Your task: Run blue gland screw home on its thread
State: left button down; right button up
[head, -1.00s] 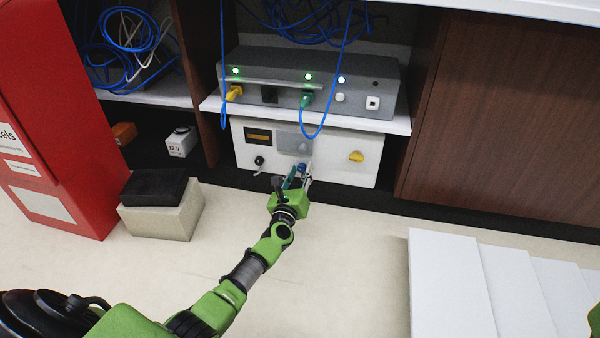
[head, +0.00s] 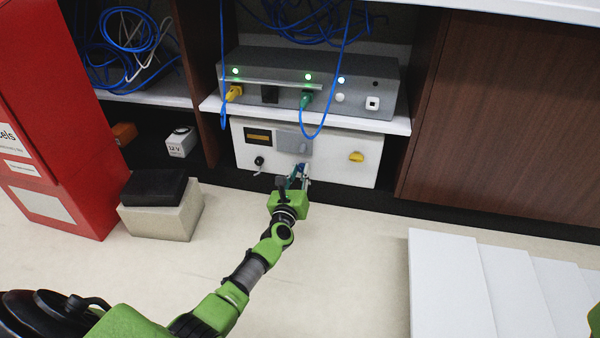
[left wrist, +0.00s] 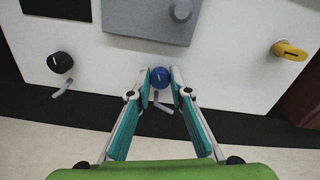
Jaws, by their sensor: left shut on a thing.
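The blue gland screw (left wrist: 160,77) is a round blue knob with a pale mark, low on the front of a white box (head: 330,170). In the left wrist view it sits between the fingertips of my left gripper (left wrist: 160,80), which is shut on it. A short pale stub shows just below the screw. In the head view my left gripper (head: 298,176) reaches the lower front of the box, and its fingers mostly hide the screw. The thread behind the screw is hidden. My right gripper is not in view.
The box front also carries a grey panel (head: 292,142) with a knob, a black knob (head: 259,161) and a yellow handle (head: 356,156). A grey device (head: 350,95) with cables stands on the shelf above. A blue cable loop (head: 317,138) hangs before the box.

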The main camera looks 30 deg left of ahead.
pick_arm(q)
jog(key=c, duration=2)
grip_release()
jog(key=shift+f, duration=0.1)
